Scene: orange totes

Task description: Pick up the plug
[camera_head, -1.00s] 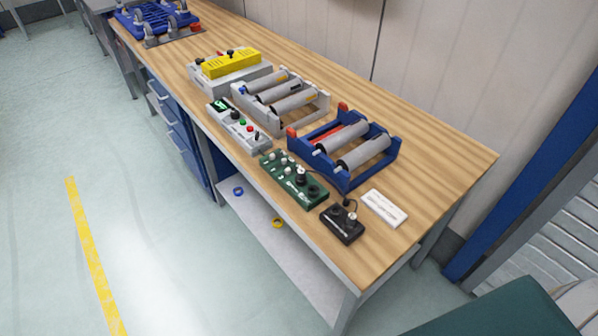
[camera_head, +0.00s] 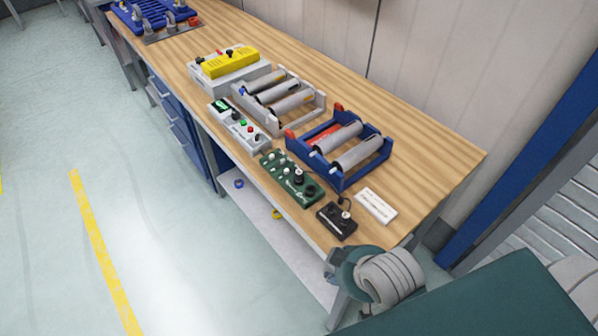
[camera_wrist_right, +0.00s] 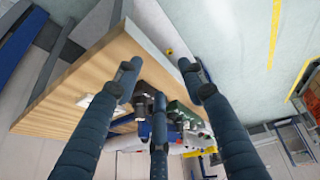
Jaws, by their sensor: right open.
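A black box (camera_head: 336,221) sits near the front right corner of the bench, with a small metal-and-dark plug-like part (camera_head: 345,213) on top and a thin black cable rising from it. A green control box (camera_head: 291,180) with several knobs and another dark upright connector (camera_head: 298,178) stands just left of it. I cannot tell for sure which part is the plug. My right arm is low by the bench's front corner. In the right wrist view my right gripper (camera_wrist_right: 158,82) is open and empty, its dark fingers spread, with the boxes beyond them. My left gripper is not in view.
A white card (camera_head: 376,205), a blue roller stand (camera_head: 338,184) and a grey roller stand (camera_head: 317,110) are on the wooden bench (camera_head: 430,150). A grey control box (camera_head: 238,127) and a yellow-topped unit (camera_head: 230,62) stand farther back. The right bench end is clear.

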